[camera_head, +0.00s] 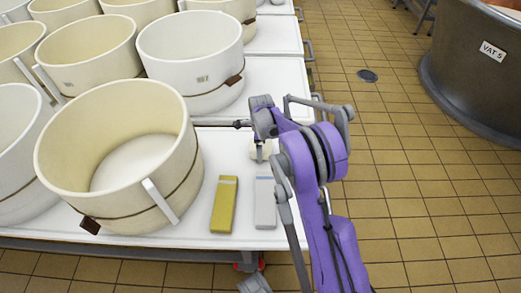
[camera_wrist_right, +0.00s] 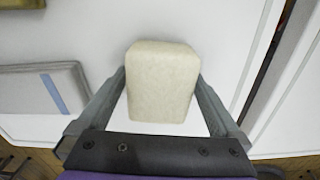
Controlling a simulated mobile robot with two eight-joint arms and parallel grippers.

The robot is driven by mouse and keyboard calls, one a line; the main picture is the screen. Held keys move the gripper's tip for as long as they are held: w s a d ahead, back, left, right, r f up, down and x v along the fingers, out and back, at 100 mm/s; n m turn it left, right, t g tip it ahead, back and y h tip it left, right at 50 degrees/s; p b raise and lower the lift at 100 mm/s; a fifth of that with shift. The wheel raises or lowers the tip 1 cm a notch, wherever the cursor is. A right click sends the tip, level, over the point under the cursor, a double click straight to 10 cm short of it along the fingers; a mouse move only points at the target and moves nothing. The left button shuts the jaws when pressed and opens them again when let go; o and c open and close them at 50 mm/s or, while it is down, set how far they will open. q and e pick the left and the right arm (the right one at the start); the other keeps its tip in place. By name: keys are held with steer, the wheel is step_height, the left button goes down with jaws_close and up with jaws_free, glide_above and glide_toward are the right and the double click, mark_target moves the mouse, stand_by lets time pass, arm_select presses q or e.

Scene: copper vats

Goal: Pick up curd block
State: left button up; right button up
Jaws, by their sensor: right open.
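The curd block (camera_wrist_right: 162,85) is a cream, rounded block lying on the white table in the right wrist view. My right gripper (camera_wrist_right: 160,76) is open, with one finger on each side of the block. Narrow gaps seem to show beside its upper part; I cannot tell whether the fingers touch it lower down. In the head view, the curd block (camera_head: 257,153) is a small pale patch mostly hidden by my right gripper (camera_head: 261,150). My left gripper is not in view.
A yellow block (camera_head: 224,207) and a grey block (camera_head: 265,208) lie nearby on the white table (camera_head: 190,232). The grey block also shows in the right wrist view (camera_wrist_right: 28,92). A large cream tub (camera_head: 180,150) stands left.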

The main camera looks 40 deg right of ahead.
steer(key=c, duration=1.5)
steer(key=shift+c, duration=0.2)
steer(key=shift+r, duration=0.2)
